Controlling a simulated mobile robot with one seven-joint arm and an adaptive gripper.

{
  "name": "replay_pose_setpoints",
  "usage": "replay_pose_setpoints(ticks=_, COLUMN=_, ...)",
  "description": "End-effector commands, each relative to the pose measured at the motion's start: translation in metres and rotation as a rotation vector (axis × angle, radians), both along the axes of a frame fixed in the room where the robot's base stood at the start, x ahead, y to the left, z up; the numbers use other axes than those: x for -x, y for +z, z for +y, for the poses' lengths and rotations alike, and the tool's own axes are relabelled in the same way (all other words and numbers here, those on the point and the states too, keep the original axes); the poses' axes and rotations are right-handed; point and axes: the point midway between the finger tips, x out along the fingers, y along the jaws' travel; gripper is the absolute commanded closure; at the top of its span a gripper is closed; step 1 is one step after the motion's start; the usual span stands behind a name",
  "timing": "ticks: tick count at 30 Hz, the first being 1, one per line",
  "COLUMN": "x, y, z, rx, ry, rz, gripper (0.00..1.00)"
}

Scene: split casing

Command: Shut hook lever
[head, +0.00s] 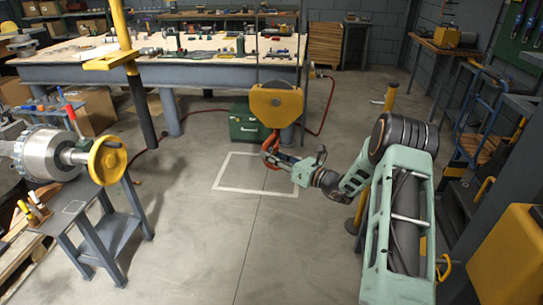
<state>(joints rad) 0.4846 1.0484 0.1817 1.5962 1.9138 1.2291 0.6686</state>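A yellow hook block (276,101) hangs from above near the middle of the head view. Its orange-red hook (270,148) hangs below it. My gripper (300,156) is just right of the hook, at about its height. Its dark fingers look spread apart, one pointing up and one toward the hook. A small grey piece by the hook's opening may be the lever or a fingertip; I cannot tell which. I cannot tell whether the gripper touches the hook, and I see nothing held in it.
A white floor square (230,187) lies below the hook. A green box (245,122) stands behind it, near a long workbench (200,75). A grey stand (95,225) with a yellow handwheel (108,161) is at left. The middle floor is clear.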

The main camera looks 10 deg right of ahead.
Motion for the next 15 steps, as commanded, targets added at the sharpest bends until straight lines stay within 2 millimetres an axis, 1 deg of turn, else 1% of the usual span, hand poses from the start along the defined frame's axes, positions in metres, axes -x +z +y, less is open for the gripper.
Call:
replay_pose_setpoints(ticks=8, x=-0.0014, y=-0.0003, z=0.0008, rx=0.000, ry=-0.001, rz=0.000, gripper=0.73)
replay_pose_setpoints(ticks=15, x=-0.0012, y=-0.0002, z=0.0007, rx=0.000, ry=-0.001, rz=0.000, gripper=0.99)
